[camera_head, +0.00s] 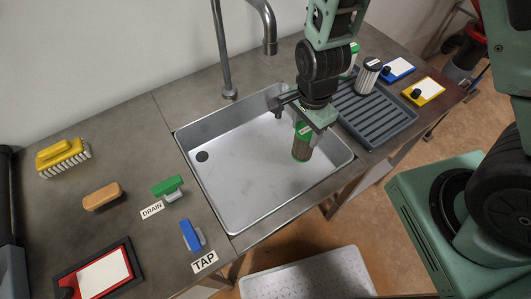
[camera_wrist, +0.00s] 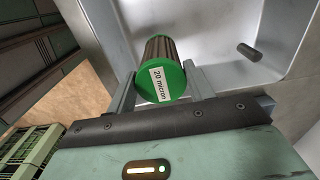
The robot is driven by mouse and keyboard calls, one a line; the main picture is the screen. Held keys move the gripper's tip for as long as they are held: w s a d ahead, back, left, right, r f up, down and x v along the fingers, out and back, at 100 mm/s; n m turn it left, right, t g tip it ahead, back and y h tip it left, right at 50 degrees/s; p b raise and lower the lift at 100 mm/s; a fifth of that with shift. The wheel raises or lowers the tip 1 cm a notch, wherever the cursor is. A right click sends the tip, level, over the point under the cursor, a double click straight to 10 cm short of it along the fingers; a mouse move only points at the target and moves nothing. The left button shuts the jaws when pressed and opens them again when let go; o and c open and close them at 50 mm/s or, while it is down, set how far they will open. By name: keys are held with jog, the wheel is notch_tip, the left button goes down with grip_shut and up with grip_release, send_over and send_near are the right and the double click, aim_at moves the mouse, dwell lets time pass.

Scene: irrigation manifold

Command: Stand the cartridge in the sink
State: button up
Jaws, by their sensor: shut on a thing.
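The cartridge (camera_head: 302,145) is a dark ribbed cylinder with green end caps. It is roughly upright inside the right part of the steel sink (camera_head: 235,175). My gripper (camera_head: 304,122) is shut on the cartridge near its top and is above the sink. In the wrist view, the cartridge's green cap (camera_wrist: 160,86) carries a "20 micron" label and sits between my two fingers (camera_wrist: 163,88). I cannot tell whether its lower end touches the sink floor.
A grey ribbed tray (camera_head: 375,122) to the right holds a pale cartridge (camera_head: 367,76); another green-capped one (camera_head: 350,60) is partly hidden behind my arm. A faucet (camera_head: 269,30) stands behind the sink. Green drain (camera_head: 167,186) and blue tap (camera_head: 192,235) handles are at left.

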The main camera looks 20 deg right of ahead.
aim_at(301, 152)
notch_tip(301, 152, down, 10)
jog(key=shift+a+r+p, duration=0.1)
jog(key=shift+p, duration=0.2)
dwell(0.4)
jog(key=o, duration=1.3)
jog(key=shift+o, duration=0.2)
